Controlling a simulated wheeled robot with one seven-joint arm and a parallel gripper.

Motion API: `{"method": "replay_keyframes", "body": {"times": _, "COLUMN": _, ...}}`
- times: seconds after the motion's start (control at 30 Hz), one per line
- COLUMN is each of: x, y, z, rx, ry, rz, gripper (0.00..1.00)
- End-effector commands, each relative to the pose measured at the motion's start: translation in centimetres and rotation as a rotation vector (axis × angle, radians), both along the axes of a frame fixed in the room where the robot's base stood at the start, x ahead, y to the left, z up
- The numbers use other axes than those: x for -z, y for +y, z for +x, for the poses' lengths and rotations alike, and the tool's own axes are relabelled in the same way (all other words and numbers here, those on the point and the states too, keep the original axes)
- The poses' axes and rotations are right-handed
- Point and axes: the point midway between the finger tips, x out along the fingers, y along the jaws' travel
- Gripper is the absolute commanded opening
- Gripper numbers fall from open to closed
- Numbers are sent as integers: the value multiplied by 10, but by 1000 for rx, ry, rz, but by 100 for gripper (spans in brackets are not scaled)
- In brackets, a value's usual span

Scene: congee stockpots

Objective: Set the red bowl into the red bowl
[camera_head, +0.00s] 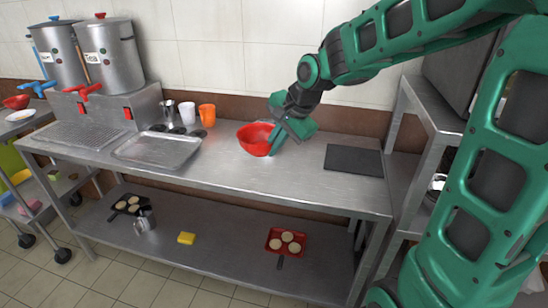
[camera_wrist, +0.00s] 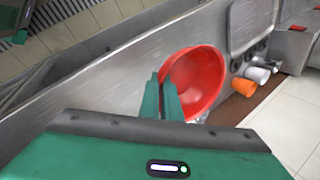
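A red bowl (camera_head: 254,140) is at the middle of the steel counter, towards the back. It also shows in the wrist view (camera_wrist: 203,82). My gripper (camera_head: 277,128) is at its right side in the head view. In the wrist view the gripper's two green fingers (camera_wrist: 162,92) are close together at the bowl's near rim, one inside and one outside, shut on the wall. I cannot tell whether the bowl is clear of the counter. A second red bowl (camera_head: 16,102) stands at the far left on a side surface, beside a plate.
Left of the bowl on the counter (camera_head: 310,178) are an orange cup (camera_head: 207,115), a white cup (camera_head: 187,112), a metal cup and a steel tray (camera_head: 158,150). A dark board (camera_head: 354,160) lies right. Large urns (camera_head: 112,57) stand at the back left.

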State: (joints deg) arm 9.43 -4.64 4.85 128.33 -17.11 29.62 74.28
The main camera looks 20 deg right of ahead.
Motion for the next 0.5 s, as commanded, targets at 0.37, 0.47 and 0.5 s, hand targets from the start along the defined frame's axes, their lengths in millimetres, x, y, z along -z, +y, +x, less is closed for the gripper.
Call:
{"method": "replay_keyframes", "body": {"times": 0.37, "x": 45, "y": -61, "z": 42, "rx": 4, "ry": 3, "rz": 2, "gripper": 0}}
{"method": "replay_keyframes", "body": {"times": 0.47, "x": 55, "y": -73, "z": 51, "rx": 2, "ry": 2, "rz": 2, "gripper": 0}}
{"method": "replay_keyframes", "body": {"times": 0.5, "x": 57, "y": -77, "z": 54, "rx": 1, "ry": 2, "rz": 1, "gripper": 0}}
